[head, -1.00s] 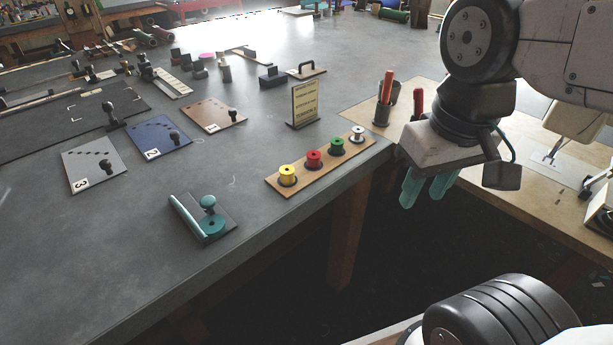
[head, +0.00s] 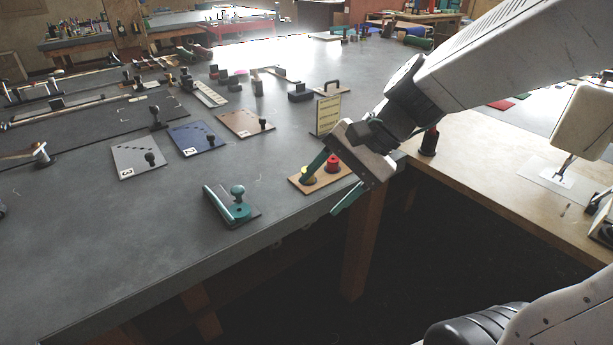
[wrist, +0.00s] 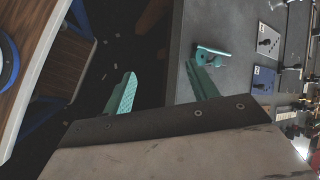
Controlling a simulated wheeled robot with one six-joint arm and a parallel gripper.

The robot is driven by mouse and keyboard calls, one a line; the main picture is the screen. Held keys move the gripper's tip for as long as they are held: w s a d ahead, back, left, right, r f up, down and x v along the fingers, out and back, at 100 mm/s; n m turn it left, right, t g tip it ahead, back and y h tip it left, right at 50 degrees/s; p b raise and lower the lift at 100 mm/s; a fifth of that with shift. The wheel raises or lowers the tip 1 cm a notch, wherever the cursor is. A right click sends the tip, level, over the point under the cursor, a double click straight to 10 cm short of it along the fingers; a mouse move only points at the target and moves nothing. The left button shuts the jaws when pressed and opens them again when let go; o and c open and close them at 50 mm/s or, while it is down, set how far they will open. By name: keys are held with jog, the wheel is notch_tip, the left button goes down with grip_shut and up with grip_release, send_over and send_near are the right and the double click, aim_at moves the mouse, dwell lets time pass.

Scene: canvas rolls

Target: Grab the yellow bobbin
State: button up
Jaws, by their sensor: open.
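The yellow bobbin (head: 310,181) stands near the left end of a wooden strip (head: 296,180) at the table edge in the head view. It is partly hidden behind one teal finger. My gripper (head: 320,196) is open and tilted, with one finger over or in front of the bobbin and the other out past the table edge. I cannot tell whether that finger touches it. The wrist view shows my open gripper (wrist: 160,70) with nothing between its fingers, and no bobbin.
A red bobbin (head: 333,163) stands beside the yellow one; the rest of the strip is hidden by my gripper. A sign (head: 328,115) stands behind. A teal device (head: 238,208) sits to the left. The front left of the table is clear.

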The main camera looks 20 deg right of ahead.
jog(key=w+d+f+m+t, duration=0.2)
jog(key=w+d+f+m, duration=0.1)
jog(key=w+m, duration=0.3)
jog(key=w+d+f+m+t, duration=0.3)
jog(key=w+f+m, duration=0.1)
jog(key=w+m, duration=0.2)
jog(key=w+d+f+m+t, duration=0.2)
jog(key=w+d+f+m, duration=0.1)
jog(key=w+m, duration=0.3)
jog(key=shift+w+d+f+t+y, duration=0.15)
jog(key=shift+w+f, duration=0.15)
jog(key=shift+w, duration=0.15)
jog(key=shift+w+d+f+t+y, duration=0.15)
jog(key=shift+w+f, duration=0.1)
jog(key=shift+w, duration=0.15)
jog(key=shift+m, duration=0.3)
jog(key=x, duration=0.7)
jog(key=shift+w+d+f, duration=0.15)
jog(key=shift+d, duration=0.05)
jog(key=shift+w+a+f, duration=0.25)
jog(key=shift+w+a, duration=0.05)
jog(key=c, duration=1)
